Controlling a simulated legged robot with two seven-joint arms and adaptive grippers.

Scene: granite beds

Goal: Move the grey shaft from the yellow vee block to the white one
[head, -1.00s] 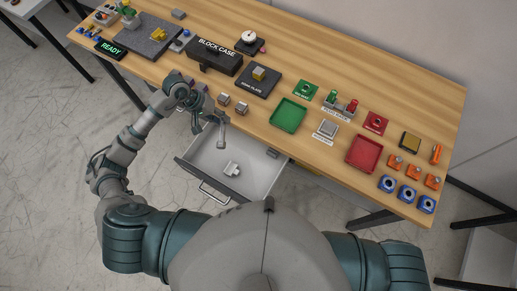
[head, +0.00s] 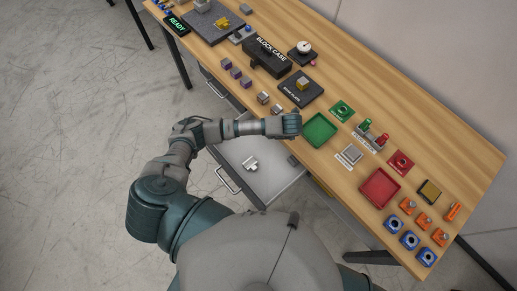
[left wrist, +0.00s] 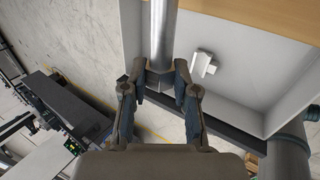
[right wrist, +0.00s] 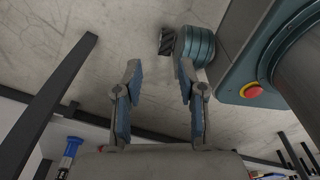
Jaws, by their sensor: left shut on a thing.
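My left gripper (left wrist: 157,78) is shut on the grey shaft (left wrist: 162,30) in the left wrist view. The shaft runs up out of that picture. In the head view my left forearm reaches right above the drawer, and its fingers and the shaft cannot be made out. The white vee block (head: 250,163) lies in the open drawer (head: 272,183). It also shows in the left wrist view (left wrist: 204,65), right of the shaft and apart from it. A yellow notched block (head: 222,23), seemingly the yellow vee block, stands on the grey plate. My right gripper (right wrist: 159,68) is open and empty, over the floor.
Several small blocks line the front edge. The drawer floor around the white block is mostly clear.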

